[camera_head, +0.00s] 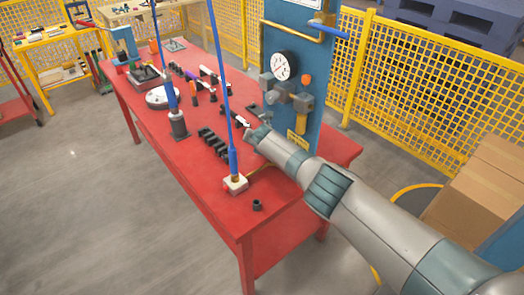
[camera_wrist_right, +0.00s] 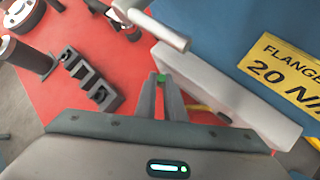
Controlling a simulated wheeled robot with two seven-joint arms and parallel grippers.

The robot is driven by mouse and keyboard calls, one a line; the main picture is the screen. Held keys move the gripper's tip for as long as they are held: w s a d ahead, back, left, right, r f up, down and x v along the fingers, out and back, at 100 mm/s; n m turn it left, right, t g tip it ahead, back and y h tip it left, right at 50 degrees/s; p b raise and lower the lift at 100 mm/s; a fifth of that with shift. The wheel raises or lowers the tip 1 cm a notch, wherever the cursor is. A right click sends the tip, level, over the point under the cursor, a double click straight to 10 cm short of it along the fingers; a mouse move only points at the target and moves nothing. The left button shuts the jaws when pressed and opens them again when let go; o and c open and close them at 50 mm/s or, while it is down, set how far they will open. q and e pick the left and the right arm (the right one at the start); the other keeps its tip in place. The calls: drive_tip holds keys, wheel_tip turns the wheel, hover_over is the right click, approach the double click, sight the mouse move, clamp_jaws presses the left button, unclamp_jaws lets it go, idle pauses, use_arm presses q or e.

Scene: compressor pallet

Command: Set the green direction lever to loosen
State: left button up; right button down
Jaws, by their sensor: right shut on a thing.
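My right gripper (camera_head: 256,134) reaches over the red table, close to the blue panel. In the right wrist view its two fingers (camera_wrist_right: 163,85) are close together. A small green piece (camera_wrist_right: 161,78), which looks like the green direction lever, shows between the fingertips. It sits beside a long light-grey body (camera_wrist_right: 225,95). Most of the lever is hidden by the fingers, so its setting cannot be told. My left gripper is not in view.
The blue panel (camera_head: 283,113) carries a gauge (camera_head: 283,65) and a yellow flange label (camera_wrist_right: 288,68). A grey cylindrical bar (camera_wrist_right: 155,28) is just beyond the fingers. A black notched block (camera_wrist_right: 88,78) lies on the red table (camera_head: 200,160). Blue tools (camera_head: 233,160) stand left.

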idle(0.5)
drive_tip(key=c, duration=2.1)
unclamp_jaws()
drive_tip(key=shift+r, duration=0.1)
drive_tip(key=shift+p+v, duration=1.25)
drive_tip(key=shift+v, duration=7.4)
drive_tip(key=shift+w+a+r, duration=0.1)
